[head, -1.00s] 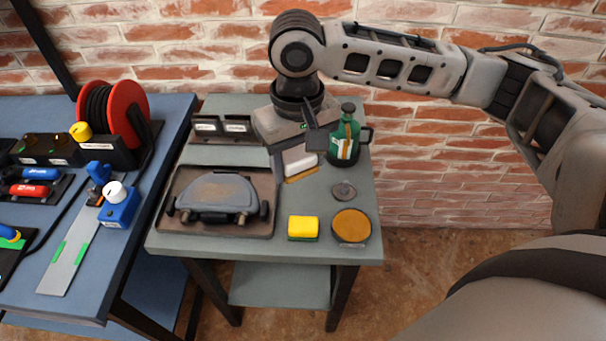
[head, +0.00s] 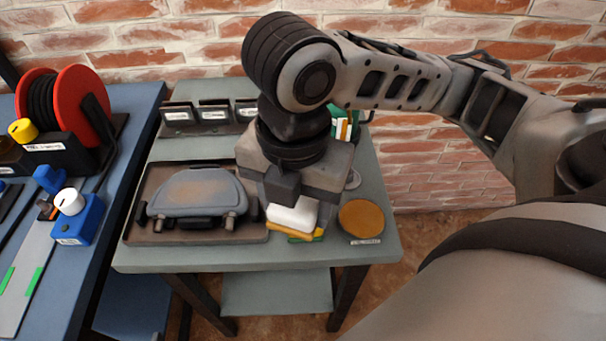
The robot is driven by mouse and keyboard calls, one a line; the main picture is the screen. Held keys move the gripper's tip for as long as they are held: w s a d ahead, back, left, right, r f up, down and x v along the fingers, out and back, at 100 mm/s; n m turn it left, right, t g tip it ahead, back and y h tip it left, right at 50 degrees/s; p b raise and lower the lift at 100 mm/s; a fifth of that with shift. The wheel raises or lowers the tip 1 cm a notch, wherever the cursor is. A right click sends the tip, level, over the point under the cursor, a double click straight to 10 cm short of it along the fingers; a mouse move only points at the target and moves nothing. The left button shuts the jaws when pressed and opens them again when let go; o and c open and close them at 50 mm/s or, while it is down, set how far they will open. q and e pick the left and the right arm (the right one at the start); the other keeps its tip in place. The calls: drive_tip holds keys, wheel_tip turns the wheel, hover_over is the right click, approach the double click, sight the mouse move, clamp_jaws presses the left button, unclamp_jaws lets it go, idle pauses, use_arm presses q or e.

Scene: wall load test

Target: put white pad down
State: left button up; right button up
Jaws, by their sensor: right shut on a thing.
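My right gripper (head: 289,196) points down over the front middle of the small grey table. It is shut on the white pad (head: 292,218), which shows below its jaws. The pad overlaps the yellow and green sponge (head: 318,233) in the picture, and only the sponge's front and side edges show. I cannot tell whether the pad touches the sponge or is held above it. My left gripper is not in view.
A grey tool on a dark tray (head: 140,238) is left of the gripper. An orange-brown disc (head: 361,219) is to the right. The green bottle (head: 343,127) is partly hidden behind my arm. A blue bench (head: 92,258) stands left.

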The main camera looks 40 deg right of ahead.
drive_tip(key=w+d+f, duration=0.2)
drive_tip(key=w, duration=0.1)
drive_tip(key=w+d+f+b, duration=0.1)
drive_tip(key=w+d+f, duration=0.2)
drive_tip(key=w+d+f+b, duration=0.1)
drive_tip(key=w+d+f, duration=0.1)
drive_tip(key=w+f, duration=0.1)
drive_tip(key=shift+w+d, duration=0.1)
drive_tip(key=shift+d, duration=0.15)
drive_tip(key=shift+w+d+f, duration=0.2)
drive_tip(key=shift+w+f, duration=0.15)
drive_tip(key=shift+f, duration=0.05)
drive_tip(key=shift+w+d+f, duration=0.1)
drive_tip(key=shift+f, duration=0.1)
wheel_tip(320, 180, down, 3)
drive_tip(key=shift+w+d+f+b, duration=0.15)
drive_tip(key=shift+f+b, duration=0.05)
drive_tip(key=shift+b, duration=0.2)
drive_tip(key=shift+f, duration=0.1)
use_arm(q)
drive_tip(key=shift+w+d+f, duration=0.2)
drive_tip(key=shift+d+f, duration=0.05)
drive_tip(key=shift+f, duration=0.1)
